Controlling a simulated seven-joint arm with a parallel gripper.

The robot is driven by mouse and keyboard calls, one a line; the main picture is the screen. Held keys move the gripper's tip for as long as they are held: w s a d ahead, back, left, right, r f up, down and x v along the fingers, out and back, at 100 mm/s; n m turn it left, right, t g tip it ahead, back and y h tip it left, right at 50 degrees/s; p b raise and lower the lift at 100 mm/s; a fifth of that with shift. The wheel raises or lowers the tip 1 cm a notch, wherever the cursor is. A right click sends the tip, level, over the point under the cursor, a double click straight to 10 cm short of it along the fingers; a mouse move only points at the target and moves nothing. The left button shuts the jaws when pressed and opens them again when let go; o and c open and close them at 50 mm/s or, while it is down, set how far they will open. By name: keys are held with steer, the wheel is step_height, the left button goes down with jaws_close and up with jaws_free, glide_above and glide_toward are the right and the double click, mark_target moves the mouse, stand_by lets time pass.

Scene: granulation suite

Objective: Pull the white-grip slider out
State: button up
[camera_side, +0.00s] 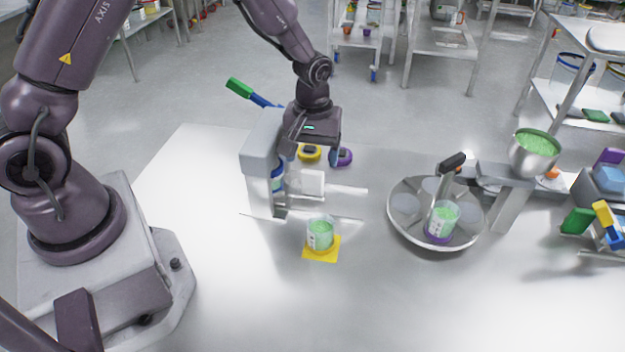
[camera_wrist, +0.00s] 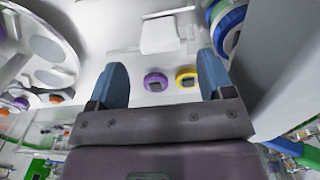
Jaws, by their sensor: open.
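The white-grip slider shows as a white block (camera_side: 312,182) on a thin pale rail, beside a grey housing (camera_side: 262,145) in the side view. In the wrist view the white grip (camera_wrist: 160,35) lies ahead of my fingertips, roughly centred between them. My gripper (camera_wrist: 163,62) is open, its two blue-grey fingers apart with nothing between them. In the side view my gripper (camera_side: 309,140) points down above and behind the white grip. I cannot tell the exact height gap, and its fingertips are hard to make out there.
A purple knob (camera_wrist: 156,81) and a yellow knob (camera_wrist: 187,77) lie near the fingers. A cup of green granules (camera_side: 320,232) stands on a yellow pad (camera_side: 322,254). A round metal tray (camera_side: 400,228) with another cup is at right. The table front is clear.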

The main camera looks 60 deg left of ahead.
mark_target(312, 172)
step_height(312, 172, down, 8)
steer(key=shift+r, duration=0.25)
steer(key=c, duration=1.2)
steer(key=w+d, duration=0.9)
steer(key=shift+r, duration=0.1)
steer(key=shift+c, duration=0.3)
